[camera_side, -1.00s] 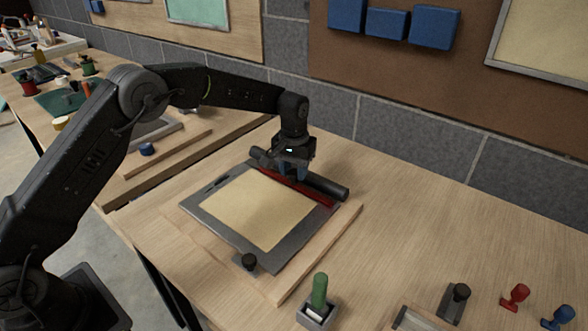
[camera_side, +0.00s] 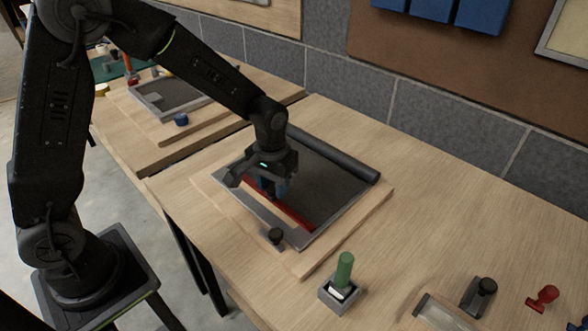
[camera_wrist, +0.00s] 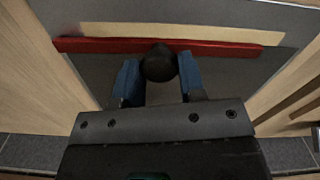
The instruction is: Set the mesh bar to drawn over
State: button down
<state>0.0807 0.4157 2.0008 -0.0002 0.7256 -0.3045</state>
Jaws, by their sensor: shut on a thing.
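The red mesh bar (camera_side: 294,216) lies across the framed panel near its front end, and it spans the wrist view (camera_wrist: 105,45). Dark mesh (camera_side: 322,182) stretches from the black roller (camera_side: 335,155) at the back to the bar. Only a narrow cream strip (camera_wrist: 180,32) of the panel shows beyond the bar. My gripper (camera_side: 274,192) is shut on the bar's round black knob (camera_wrist: 160,63), with its blue fingers on either side. My wrist hides part of the bar in the side view.
A green-handled stamp (camera_side: 344,270) stands in a holder on the table to the right, with other stamps beyond. A second framed panel (camera_side: 170,98) is at back left.

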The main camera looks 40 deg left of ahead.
jog(key=shift+s, duration=2.2)
jog(key=c, duration=0.7)
grip_release()
notch_tip(320, 180, up, 14)
jog(key=s+a+r+m+t, duration=0.1)
jog(key=s+r+t, duration=0.1)
jog(key=s, duration=0.4)
jog(key=s+a+r+m+t, duration=0.1)
jog(key=s+a+r+t, duration=0.1)
jog(key=s, duration=0.5)
jog(key=shift+s+r+m+t, duration=0.15)
jog(key=shift+s+m+t, duration=0.15)
jog(key=shift+t, duration=0.5)
